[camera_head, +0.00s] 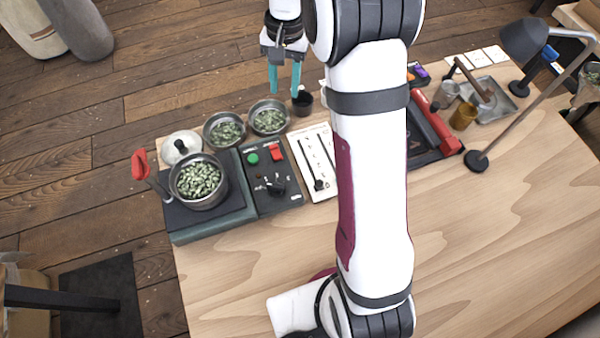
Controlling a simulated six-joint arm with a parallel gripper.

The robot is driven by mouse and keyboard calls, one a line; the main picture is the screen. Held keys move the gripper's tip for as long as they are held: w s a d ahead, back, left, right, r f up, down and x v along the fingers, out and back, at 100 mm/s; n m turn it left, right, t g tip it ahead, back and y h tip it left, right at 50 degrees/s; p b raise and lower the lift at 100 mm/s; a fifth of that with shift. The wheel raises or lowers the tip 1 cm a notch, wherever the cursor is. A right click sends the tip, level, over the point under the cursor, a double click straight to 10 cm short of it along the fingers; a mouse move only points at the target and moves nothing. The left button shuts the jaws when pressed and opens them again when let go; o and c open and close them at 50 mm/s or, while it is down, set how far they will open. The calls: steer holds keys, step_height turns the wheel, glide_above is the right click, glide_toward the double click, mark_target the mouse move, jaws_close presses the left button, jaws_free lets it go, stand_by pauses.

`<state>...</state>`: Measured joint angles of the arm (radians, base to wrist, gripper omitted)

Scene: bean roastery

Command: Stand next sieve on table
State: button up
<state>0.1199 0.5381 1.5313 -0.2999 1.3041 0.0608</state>
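Two round metal bowl-like vessels, possibly sieves, hold green beans on the table's (480,240) far left part. One is the left vessel (209,143), the other is the right vessel (286,126); they stand side by side. I cannot tell whether their bottoms are mesh. My gripper (284,91) has teal fingers pointing down, spread apart with nothing between them. It appears above and behind the right vessel, close to a small dark cup (303,106) in the picture. My arm hides part of the table's middle.
A metal pot of green beans (199,203) sits on a dark base beside a control box (272,190). A lid (181,146), a white slider panel (314,165), a red-handled tool (436,128), a metal tray (495,105) and a lamp (522,42) stand around. The front right tabletop is clear.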

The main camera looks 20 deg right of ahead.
steer(key=s+a+r, duration=0.2)
steer(key=s+r, duration=0.1)
steer(key=s, duration=0.4)
steer(key=s+a+r, duration=0.2)
steer(key=s+r, duration=0.2)
steer(key=s, duration=0.3)
steer(key=s+a+f+n+y, duration=0.1)
steer(key=s+a+f, duration=0.1)
steer(key=s, duration=1.4)
steer(key=shift+s+a, duration=0.15)
steer(key=shift+a, duration=0.5)
